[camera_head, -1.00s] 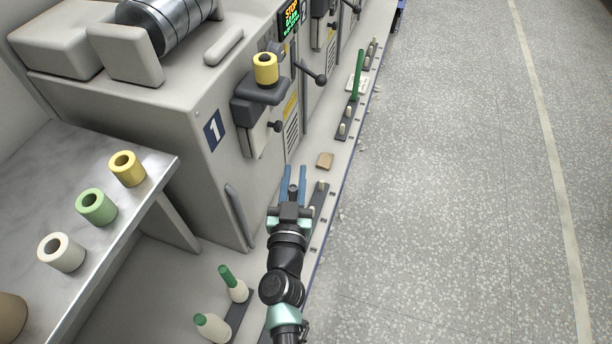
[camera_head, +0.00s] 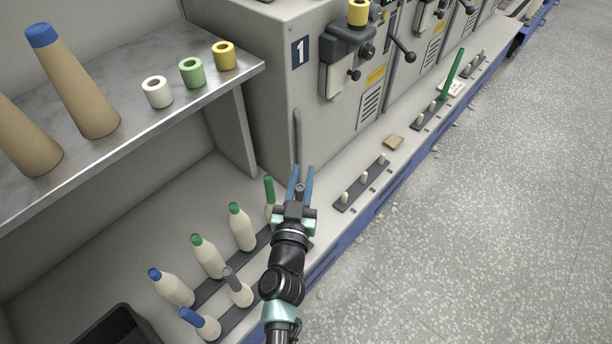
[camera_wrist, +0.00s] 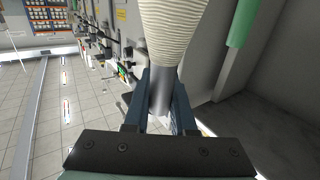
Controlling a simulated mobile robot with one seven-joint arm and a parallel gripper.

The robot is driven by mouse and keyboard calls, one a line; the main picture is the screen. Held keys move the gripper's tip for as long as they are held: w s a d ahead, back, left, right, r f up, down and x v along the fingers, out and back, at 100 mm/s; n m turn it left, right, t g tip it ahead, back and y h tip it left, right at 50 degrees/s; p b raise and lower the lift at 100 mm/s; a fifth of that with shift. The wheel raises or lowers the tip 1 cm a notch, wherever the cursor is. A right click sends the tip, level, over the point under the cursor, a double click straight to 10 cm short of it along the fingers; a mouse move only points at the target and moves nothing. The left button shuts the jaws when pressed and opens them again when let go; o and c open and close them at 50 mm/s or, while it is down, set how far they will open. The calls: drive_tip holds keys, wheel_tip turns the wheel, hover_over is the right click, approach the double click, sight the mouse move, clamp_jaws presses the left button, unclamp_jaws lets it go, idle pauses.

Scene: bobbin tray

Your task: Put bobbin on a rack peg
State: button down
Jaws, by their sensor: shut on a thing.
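My gripper (camera_head: 301,178) points away from the camera, over the ledge in front of the machine. The wrist view shows its fingers (camera_wrist: 160,100) shut on the grey tube end of a bobbin (camera_wrist: 172,32) with cream yarn. In the head view the held bobbin's body is hidden by my gripper. A dark rack strip with short pale pegs (camera_head: 364,179) lies on the ledge to the right of my gripper, apart from it. Another peg strip (camera_head: 432,114) lies farther along. Several cream bobbins with green, blue and grey tips (camera_head: 208,258) stand on strips at left.
A metal shelf (camera_head: 120,140) at left bears cones and white, green and yellow spools. A brown block (camera_head: 394,142) and a tall green rod (camera_head: 452,72) are on the ledge. A dark bin (camera_head: 110,330) is at lower left. The grey machine (camera_head: 270,100) stands behind.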

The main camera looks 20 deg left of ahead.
drive_tip(key=shift+f+b, duration=1.95)
drive_tip(key=shift+f, duration=0.15)
drive_tip(key=shift+f+b, duration=0.3)
drive_tip(key=shift+f, duration=0.3)
drive_tip(key=c, duration=1)
unclamp_jaws()
drive_tip(key=shift+d, duration=0.1)
drive_tip(key=shift+p+v, duration=1.55)
drive_tip(key=shift+v, duration=4)
